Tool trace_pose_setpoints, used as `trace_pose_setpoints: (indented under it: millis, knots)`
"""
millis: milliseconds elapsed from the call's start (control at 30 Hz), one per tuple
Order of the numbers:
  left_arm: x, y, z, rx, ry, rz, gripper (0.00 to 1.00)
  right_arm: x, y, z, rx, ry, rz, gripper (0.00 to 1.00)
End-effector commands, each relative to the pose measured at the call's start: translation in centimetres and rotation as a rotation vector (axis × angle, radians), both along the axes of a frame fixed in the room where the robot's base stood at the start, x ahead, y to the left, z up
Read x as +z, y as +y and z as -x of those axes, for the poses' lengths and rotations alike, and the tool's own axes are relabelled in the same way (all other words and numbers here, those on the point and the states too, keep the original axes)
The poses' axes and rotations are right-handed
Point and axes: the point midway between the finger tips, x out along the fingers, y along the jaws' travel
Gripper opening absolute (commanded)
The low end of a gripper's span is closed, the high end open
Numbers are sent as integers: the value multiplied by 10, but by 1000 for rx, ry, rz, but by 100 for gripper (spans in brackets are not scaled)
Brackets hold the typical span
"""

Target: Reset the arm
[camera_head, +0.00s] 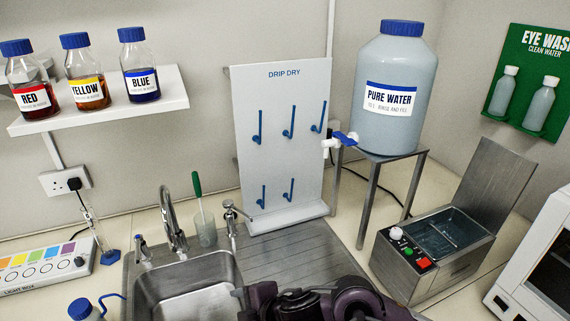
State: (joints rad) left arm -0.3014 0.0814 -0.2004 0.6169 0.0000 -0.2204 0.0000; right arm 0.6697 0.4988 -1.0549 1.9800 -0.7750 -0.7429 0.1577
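Dark purple and black links of one of my arms show at the bottom middle of the head view, in front of the sink's drainboard. I cannot tell which arm they belong to. They are cut off by the lower edge of the picture. No gripper fingertips can be made out. Neither my left nor my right gripper shows, and no held object is visible.
A steel sink (160,280) with taps is left of my arm; its drainboard (275,262) lies behind. A drip-dry board (283,185), pure water tank (392,135) on a stand and water bath (400,265) stand around. Bottles sit on a shelf (168,99).

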Motion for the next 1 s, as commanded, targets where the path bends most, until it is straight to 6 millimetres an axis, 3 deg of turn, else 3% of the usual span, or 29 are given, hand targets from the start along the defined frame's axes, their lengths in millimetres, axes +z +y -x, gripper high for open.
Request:
trace_pose_setpoints:
  millis: [67, 167, 300, 433, 600, 800, 1000]
  knots:
    - [0, 0, -2, 0, -3, 1, 36, 16, 8, 7, -114, 33, -109, 59]
    - [1, -1, -3, 0, -5, 1, 36, 34, -2, 4, -297, 85, -220, 59]
    - [1, -1, -3, 0, -6, 1, 36, 40, -44, -1, -594, 199, -323, 59]
    - [1, -1, -4, 0, -6, 1, 36, 24, -105, 6, -894, 337, -363, 59]
    - [1, -1, -4, 0, -7, 1, 36, -4, -175, 33, -1200, 492, -350, 59]
    - [1, -2, -4, 1, -7, 3, 36, -30, -231, 73, -1446, 626, -305, 59]
    - [1, -2, -4, 1, -7, 3, 36, -47, -274, 116, -1643, 734, -253, 59]
